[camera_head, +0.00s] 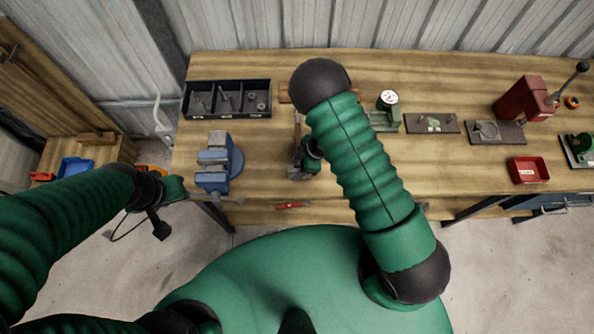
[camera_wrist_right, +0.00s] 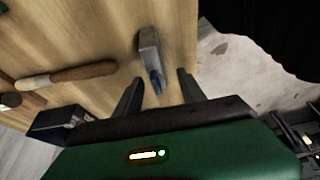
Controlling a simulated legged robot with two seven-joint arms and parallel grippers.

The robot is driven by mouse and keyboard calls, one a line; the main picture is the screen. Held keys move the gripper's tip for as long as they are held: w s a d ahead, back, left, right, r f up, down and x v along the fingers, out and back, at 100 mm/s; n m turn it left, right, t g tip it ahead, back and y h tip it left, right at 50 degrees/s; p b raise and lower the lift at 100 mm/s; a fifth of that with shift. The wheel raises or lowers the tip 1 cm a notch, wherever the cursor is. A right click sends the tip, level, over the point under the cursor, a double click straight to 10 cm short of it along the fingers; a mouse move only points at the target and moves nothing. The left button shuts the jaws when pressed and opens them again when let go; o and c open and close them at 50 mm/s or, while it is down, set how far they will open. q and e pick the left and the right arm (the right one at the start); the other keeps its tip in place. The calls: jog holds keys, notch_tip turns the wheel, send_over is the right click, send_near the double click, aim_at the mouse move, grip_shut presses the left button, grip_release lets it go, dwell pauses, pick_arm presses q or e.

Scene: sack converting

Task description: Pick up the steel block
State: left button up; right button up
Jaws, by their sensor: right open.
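The steel block (camera_wrist_right: 149,42) is a grey oblong lying on the wooden bench in the right wrist view, with a bluish near end. In the head view my right gripper (camera_head: 303,160) is low over the bench, right of the blue vise; I cannot make out the block there. My left gripper (camera_head: 160,200) is left of the bench, away from the block; its fingers are unclear.
The blue vise (camera_head: 216,165) and a black parts tray (camera_head: 228,99) are left of my right gripper. A wooden-handled tool (camera_wrist_right: 68,75) lies left of the block in the wrist view. A dial gauge (camera_head: 388,98) and red tray (camera_head: 528,170) are to the right.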

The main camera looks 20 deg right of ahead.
jog(key=shift+w+a+f, duration=0.1)
jog(key=shift+f, duration=0.1)
jog(key=shift+w+d+f, duration=0.1)
jog(key=shift+d, duration=0.2)
jog(key=shift+c, duration=0.5)
jog(key=shift+d, duration=0.35)
jog(key=c, duration=0.5)
jog(key=shift+c, duration=1)
grip_shut()
jog(key=shift+a, duration=0.5)
pick_arm(q)
jog(key=shift+w+d, duration=0.2)
jog(key=shift+d, duration=0.4)
pick_arm(e)
jog(key=shift+d, duration=0.4)
pick_arm(q)
jog(key=shift+a, duration=0.3)
pick_arm(e)
jog(key=shift+a, duration=0.25)
